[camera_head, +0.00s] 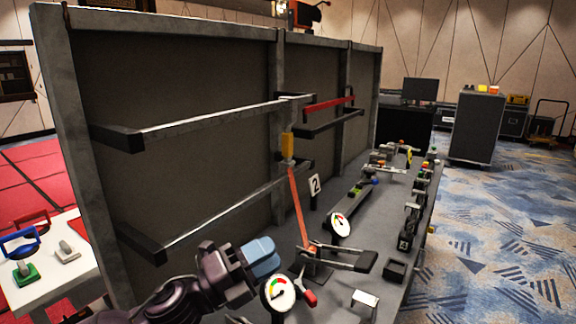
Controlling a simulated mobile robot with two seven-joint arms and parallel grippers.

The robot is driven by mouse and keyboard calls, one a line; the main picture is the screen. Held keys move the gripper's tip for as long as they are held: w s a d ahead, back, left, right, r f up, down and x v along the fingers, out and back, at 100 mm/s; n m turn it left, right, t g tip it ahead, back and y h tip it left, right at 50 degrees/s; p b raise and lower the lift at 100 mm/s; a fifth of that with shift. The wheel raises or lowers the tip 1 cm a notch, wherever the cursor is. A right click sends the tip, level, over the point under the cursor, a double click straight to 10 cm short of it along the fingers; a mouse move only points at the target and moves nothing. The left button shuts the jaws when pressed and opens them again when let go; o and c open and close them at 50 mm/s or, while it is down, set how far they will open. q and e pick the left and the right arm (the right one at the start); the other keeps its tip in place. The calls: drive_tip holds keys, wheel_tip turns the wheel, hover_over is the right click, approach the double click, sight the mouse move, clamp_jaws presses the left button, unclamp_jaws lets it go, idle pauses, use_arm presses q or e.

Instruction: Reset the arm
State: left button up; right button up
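My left arm comes in from the bottom left, dark purple-grey. Its gripper (264,257) has light blue fingertips that lie close together, with no gap visible between them and nothing seen held. It hangs in front of the dark panel wall, over the near end of the grey bench (286,243). In the picture it is just above and left of a round dial gauge (278,293); whether they touch cannot be told. My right gripper is not in view.
A dark clamp-like fixture (340,259) and a second gauge (339,224) stand right of the gripper. Metal rails (215,118) stick out from the panel. A white table (50,271) with coloured handles is at left. Carpet (495,240) at right is clear.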

use_arm(q)
drive_tip(key=s+a+f+n+t+y, duration=0.25)
drive_tip(key=a+f+n+y, duration=0.55)
drive_tip(key=n, duration=0.4)
drive_tip(key=s+a+f+n+t+y, duration=0.1)
drive_tip(key=a+f+n+t+y, duration=0.4)
drive_tip(key=f+n, duration=0.6)
drive_tip(key=s+a+f+n+g+y, duration=0.3)
drive_tip(key=s+f, duration=0.4)
drive_tip(key=s, duration=0.3)
drive_tip(key=s+a+f+n+g+y+p, duration=0.1)
drive_tip(key=s+a+f+n+g+y, duration=0.2)
drive_tip(key=s, duration=0.8)
drive_tip(key=a+f+n, duration=0.2)
drive_tip(key=a+f, duration=0.2)
drive_tip(key=f, duration=0.1)
drive_tip(key=shift+s+a+f, duration=0.15)
drive_tip(key=shift+s+a, duration=0.05)
drive_tip(key=shift+s, duration=0.05)
